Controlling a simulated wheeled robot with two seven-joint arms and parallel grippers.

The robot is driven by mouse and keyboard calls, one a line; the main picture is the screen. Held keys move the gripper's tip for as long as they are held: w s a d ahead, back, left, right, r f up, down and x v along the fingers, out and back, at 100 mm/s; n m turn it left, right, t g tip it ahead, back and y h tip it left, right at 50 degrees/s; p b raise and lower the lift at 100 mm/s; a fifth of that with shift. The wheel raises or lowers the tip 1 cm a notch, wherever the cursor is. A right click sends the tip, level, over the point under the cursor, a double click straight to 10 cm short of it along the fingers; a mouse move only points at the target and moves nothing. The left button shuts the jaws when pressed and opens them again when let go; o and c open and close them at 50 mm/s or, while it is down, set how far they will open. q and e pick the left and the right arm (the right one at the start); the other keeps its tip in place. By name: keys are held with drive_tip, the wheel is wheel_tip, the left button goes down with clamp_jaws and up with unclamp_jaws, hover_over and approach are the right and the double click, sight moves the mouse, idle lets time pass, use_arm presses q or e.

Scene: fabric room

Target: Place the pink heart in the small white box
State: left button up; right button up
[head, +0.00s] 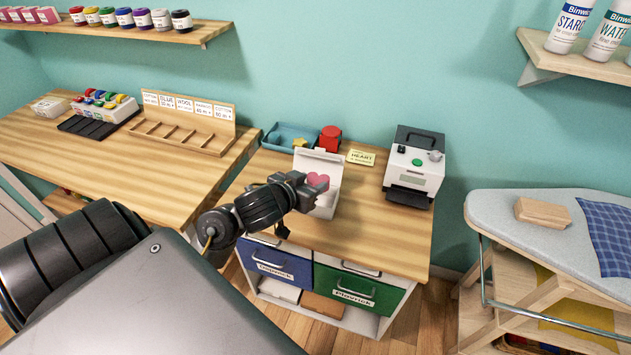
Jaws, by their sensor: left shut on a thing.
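The pink heart (318,181) shows at the fingertips of my left gripper (308,186), which is shut on it. The gripper comes in from the left and holds the heart at the small white box (326,204). The box stands on the wooden top of the drawer cabinet, with its lid raised at the back. The gripper hides part of the box's left side and its inside. I cannot tell whether the heart touches the box. My right gripper is not in view.
A white and black machine (415,167) stands to the right. The cabinet top (385,232) is clear in front of the machine. An ironing board (550,247) is farther right.

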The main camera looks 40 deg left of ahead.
use_arm(q)
drive_tip(key=w+f+b, duration=0.1)
drive_tip(key=w+a+f+b, duration=0.1)
drive_tip(key=f, duration=0.1)
drive_tip(key=w+f+b, duration=0.1)
drive_tip(key=w+f, duration=0.1)
drive_tip(key=shift+a, duration=0.2)
drive_tip(key=shift+w+a+f, duration=0.1)
drive_tip(key=shift+w, duration=0.1)
drive_tip(key=f+b, duration=0.2)
drive_tip(key=f, duration=0.1)
drive_tip(key=shift+w+a+f+b, duration=0.15)
drive_tip(key=shift+w+f+b, duration=0.15)
drive_tip(key=shift+w+b, duration=0.05)
drive_tip(key=shift+f, duration=0.1)
drive_tip(key=shift+f, duration=0.1)
drive_tip(key=shift+f+b, duration=0.4)
drive_tip(key=shift+f, duration=0.15)
drive_tip(key=o, duration=1)
drive_tip(key=shift+o, duration=0.2)
drive_tip(key=shift+r, duration=0.1)
